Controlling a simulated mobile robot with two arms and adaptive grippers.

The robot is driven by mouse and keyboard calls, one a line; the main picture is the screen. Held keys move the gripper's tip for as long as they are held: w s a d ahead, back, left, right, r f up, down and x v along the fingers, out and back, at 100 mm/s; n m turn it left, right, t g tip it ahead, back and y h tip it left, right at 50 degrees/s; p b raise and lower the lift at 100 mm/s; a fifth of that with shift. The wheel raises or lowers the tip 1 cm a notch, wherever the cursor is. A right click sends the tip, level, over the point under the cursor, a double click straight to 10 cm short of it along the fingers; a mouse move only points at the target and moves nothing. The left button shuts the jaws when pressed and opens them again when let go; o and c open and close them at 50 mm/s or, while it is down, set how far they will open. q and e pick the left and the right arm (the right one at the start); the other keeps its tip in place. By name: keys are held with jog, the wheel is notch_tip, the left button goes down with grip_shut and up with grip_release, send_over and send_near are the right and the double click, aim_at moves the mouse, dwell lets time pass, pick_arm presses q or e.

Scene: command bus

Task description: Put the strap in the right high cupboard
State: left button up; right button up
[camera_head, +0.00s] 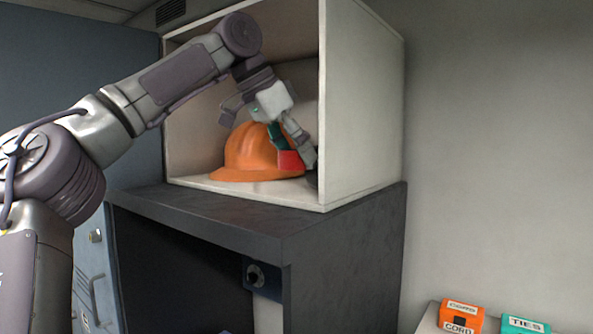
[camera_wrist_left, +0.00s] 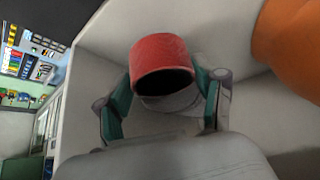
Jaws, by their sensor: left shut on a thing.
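The strap (camera_head: 290,161) shows as a small red roll. It also shows in the left wrist view (camera_wrist_left: 162,55), with a dark hollow in its end. My left gripper (camera_head: 293,148) is inside the open white high cupboard (camera_head: 363,110), close to its right wall. It is shut on the strap, with a teal-padded finger on either side in the left wrist view (camera_wrist_left: 165,88). The strap is low, near the cupboard floor; I cannot tell whether it touches it. My right gripper is not in view.
An orange hard hat (camera_head: 250,155) stands in the cupboard just left of the strap. A dark cabinet (camera_head: 345,250) is under the cupboard. An orange box (camera_head: 461,316) and a teal box (camera_head: 525,325) sit lower right.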

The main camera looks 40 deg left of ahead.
aim_at(296, 192)
pick_arm(q)
notch_tip(296, 192, down, 3)
jog(key=shift+s+r, duration=0.1)
jog(key=shift+w+f, duration=0.3)
jog(key=shift+f, duration=0.25)
jog(key=shift+f, duration=0.15)
jog(key=o, duration=1.2)
jog(key=v, duration=1.2)
jog(key=shift+d+r, duration=0.1)
jog(key=shift+r, duration=0.15)
